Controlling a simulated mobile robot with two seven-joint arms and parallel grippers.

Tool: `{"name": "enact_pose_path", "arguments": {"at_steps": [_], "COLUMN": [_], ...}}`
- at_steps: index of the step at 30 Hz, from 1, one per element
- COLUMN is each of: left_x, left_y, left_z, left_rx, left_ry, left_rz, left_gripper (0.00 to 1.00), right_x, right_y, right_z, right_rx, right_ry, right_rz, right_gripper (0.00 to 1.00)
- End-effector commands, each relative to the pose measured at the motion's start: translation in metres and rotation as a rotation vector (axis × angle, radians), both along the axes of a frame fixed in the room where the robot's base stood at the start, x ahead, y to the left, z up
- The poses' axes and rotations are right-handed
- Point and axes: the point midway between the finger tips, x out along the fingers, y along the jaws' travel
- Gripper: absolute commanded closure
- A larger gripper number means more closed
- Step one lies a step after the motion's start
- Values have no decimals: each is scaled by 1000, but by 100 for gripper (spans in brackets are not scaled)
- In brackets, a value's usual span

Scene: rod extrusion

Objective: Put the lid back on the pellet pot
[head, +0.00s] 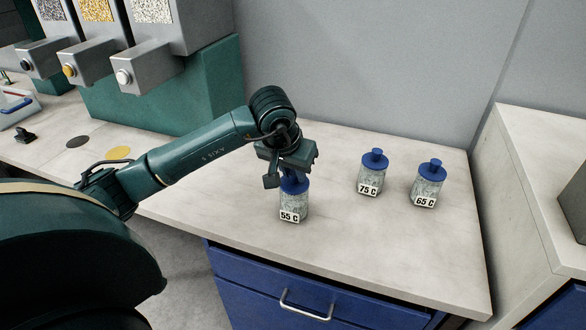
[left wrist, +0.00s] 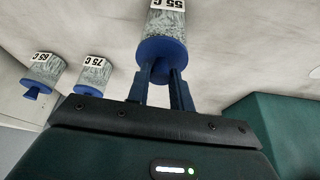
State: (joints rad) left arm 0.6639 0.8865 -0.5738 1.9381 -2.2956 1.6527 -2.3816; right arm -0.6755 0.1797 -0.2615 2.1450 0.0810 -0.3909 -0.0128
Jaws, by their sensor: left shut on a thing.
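A clear pellet pot labelled 55 C (head: 294,207) stands upright on the worktop, with its blue lid (head: 294,185) at its top. My left gripper (head: 291,172) is above the pot, pointing down, and shut on the lid's knob. In the left wrist view, the two fingers (left wrist: 160,85) close at the blue lid (left wrist: 160,55), and the pot (left wrist: 165,22) lies right beyond it. The lid appears to sit on the pot's mouth; whether it is fully seated I cannot tell. The knob is hidden between the fingers. My right gripper is not in view.
Two more pots with blue lids, 75 C (head: 369,177) and 65 C (head: 427,187), stand to the right on the worktop (head: 350,235). A green stand (head: 150,105) with grey dispensers is at the back left. Worktop around the 55 C pot is clear.

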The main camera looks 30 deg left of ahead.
Motion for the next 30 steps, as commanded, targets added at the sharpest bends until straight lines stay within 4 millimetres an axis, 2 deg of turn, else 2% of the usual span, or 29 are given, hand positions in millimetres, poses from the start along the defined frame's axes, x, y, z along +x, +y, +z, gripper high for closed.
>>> {"name": "enact_pose_path", "arguments": {"at_steps": [11,30], "left_x": [0,0], "left_y": [0,0], "left_z": [1,1], "left_rx": [0,-1], "left_ry": [0,0], "left_rz": [0,0], "left_gripper": [99,99], "right_x": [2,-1], "right_y": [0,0], "right_z": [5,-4], "right_rx": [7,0], "right_ry": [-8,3], "right_rz": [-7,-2], "right_gripper": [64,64]}}
